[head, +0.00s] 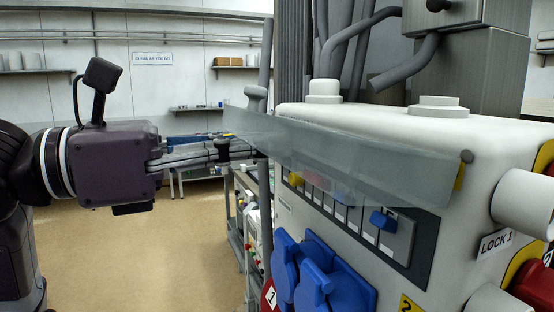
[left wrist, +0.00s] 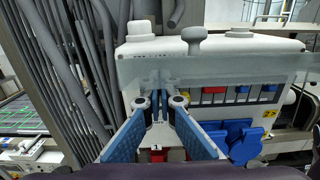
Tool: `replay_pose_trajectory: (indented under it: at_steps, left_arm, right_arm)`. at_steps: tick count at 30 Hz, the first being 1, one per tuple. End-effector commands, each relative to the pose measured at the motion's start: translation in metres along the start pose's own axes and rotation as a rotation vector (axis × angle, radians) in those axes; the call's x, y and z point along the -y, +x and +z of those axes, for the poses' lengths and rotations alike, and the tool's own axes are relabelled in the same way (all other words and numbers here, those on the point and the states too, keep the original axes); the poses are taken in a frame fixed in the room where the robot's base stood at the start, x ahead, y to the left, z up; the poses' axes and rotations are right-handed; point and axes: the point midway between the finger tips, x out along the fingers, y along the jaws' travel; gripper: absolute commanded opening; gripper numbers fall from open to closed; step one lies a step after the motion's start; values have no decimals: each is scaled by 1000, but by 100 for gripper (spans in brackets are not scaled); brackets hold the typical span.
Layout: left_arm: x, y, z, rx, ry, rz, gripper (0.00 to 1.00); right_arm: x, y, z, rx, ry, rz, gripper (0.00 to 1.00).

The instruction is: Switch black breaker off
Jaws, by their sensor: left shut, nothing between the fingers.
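A see-through cover (head: 350,158) spans the top of the breaker row on the white box's front and juts outward; it also shows in the left wrist view (left wrist: 130,70). Under it is the breaker panel (head: 405,243) with coloured switches, among them a blue switch (head: 382,221), and a red switch (left wrist: 214,90) in the left wrist view. I cannot make out a black breaker. My left gripper (head: 252,150) is shut and empty, its fingertips at the cover's left end. In the left wrist view its blue-padded fingers (left wrist: 160,88) hide part of the panel. My right gripper is not visible.
Open floor (head: 130,255) lies to the left, with a cart beside the box.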

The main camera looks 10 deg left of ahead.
Motion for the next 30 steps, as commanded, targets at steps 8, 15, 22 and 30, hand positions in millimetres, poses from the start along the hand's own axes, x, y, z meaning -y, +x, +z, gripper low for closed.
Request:
replay_pose_trajectory:
  at_steps: [8,15,22,30]
  left_arm:
    - [0,0,-11,-2,-1,0,0]
    - [0,0,-18,-2,-1,0,0]
    - [-1,-10,-16,-1,0,3,0]
    - [-1,-37,-11,-1,0,4,0]
  right_arm:
    - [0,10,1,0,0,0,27]
    - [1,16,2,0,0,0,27]
    - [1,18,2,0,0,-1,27]
    - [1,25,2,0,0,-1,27]
